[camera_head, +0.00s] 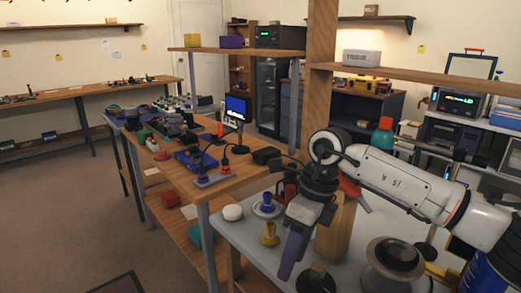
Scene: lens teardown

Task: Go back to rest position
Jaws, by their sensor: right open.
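My right gripper (290,255) shows in the head view, its arm coming in from the right. It hangs with fingers pointing down over the near grey table (239,240). It is open, and I see nothing held in it. A yellow piece (270,234) stands on a small base to the left of the fingers. A blue piece (267,203) on a round base stands behind it. A white round object (232,212) lies at the table's left edge. A dark round base (316,280) is right of the fingertips. My left gripper is not in view.
A wooden workbench (228,184) with a blue device (195,161) and several tools runs behind the grey table. A wooden post (320,85) and shelf stand close behind my right arm. A large spool-like object (393,258) sits under the arm. The floor at left is clear.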

